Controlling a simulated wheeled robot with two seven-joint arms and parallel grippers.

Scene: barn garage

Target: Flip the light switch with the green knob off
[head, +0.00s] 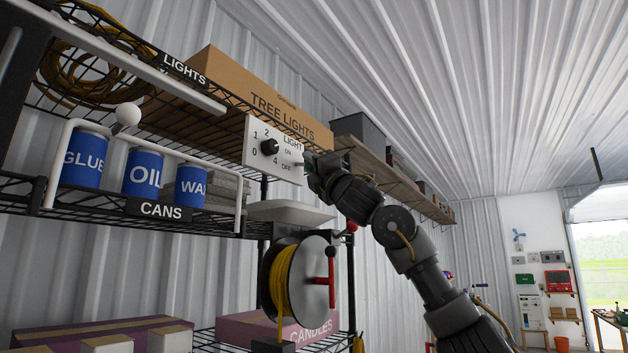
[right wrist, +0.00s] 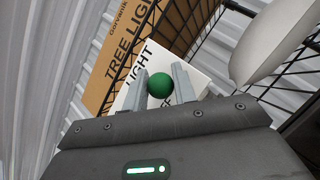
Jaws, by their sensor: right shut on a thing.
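A white switch panel (head: 262,164) is fixed at the edge of the wire shelf in the head view. It has a black dial (head: 270,147) with numbers, and the words LIGHT, ON and OFF at its right. My right gripper (head: 311,165) is at the panel's right side, beside the OFF label. In the right wrist view the round green knob (right wrist: 159,85) sits between the two fingers of my right gripper (right wrist: 161,80), which is shut on it. The panel (right wrist: 135,97) shows behind the knob. In the head view the knob is mostly hidden by the gripper. My left gripper is not in view.
A tree lights box (head: 230,80) stands on the shelf above. Blue cans (head: 143,174) stand behind a white rail at the left. A pale tray (head: 290,212) and a yellow cable reel (head: 300,278) are below the panel. The space right of my arm is free.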

